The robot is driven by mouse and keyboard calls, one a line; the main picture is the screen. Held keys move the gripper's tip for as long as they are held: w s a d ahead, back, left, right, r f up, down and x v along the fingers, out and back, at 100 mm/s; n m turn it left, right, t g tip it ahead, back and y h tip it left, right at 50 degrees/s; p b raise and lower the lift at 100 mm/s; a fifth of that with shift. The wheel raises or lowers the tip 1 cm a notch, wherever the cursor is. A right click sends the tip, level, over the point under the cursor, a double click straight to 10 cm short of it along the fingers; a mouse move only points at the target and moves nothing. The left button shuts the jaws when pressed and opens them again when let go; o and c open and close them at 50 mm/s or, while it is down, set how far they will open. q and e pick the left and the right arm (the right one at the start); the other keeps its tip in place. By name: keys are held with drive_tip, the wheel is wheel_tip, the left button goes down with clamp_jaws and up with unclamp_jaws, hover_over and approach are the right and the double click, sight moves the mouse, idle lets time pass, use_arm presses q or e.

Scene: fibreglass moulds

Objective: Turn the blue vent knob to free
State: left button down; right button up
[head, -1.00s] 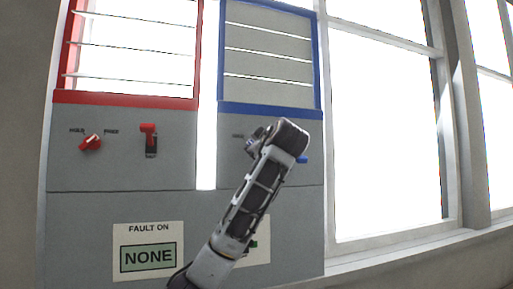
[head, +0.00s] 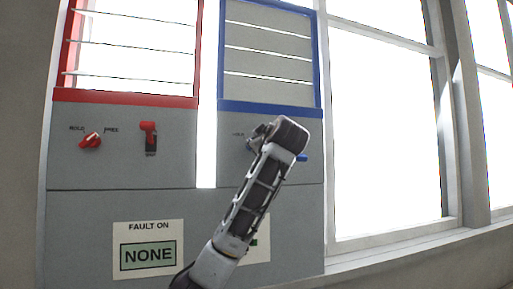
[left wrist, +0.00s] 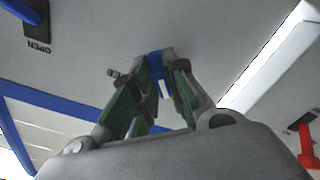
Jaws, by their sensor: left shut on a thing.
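The blue vent knob (left wrist: 156,66) is on the grey panel in the left wrist view, between my left gripper's green-padded fingers. A white mark shows on it. My left gripper (left wrist: 158,80) is shut on the knob. In the head view, my left gripper (head: 256,138) is at the panel under the blue-framed vent (head: 268,60), and my wrist hides most of the knob. Part of the HOLD label shows left of the fingers; any label on the other side is hidden. My right gripper is not in view.
A blue lever (head: 302,157) shows just right of my wrist; it is beside an OPEN label in the left wrist view (left wrist: 18,10). A red knob (head: 90,140) and red lever (head: 148,130) are on the left panel. A sign (head: 148,252) reads FAULT ON NONE.

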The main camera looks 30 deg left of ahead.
use_arm(q)
drive_tip(key=shift+s+a+m+b, duration=0.1)
drive_tip(key=shift+m+b, duration=0.5)
drive_tip(key=shift+m, duration=3.55)
drive_tip(key=shift+s+m+b, duration=0.1)
drive_tip(key=shift+m+b, duration=0.45)
drive_tip(key=shift+m, duration=3.6)
drive_tip(key=shift+w+m, duration=0.1)
drive_tip(key=shift+m, duration=0.2)
drive_tip(key=c, duration=1.4)
unclamp_jaws()
drive_tip(key=shift+c, duration=0.2)
drive_tip(key=v, duration=1.2)
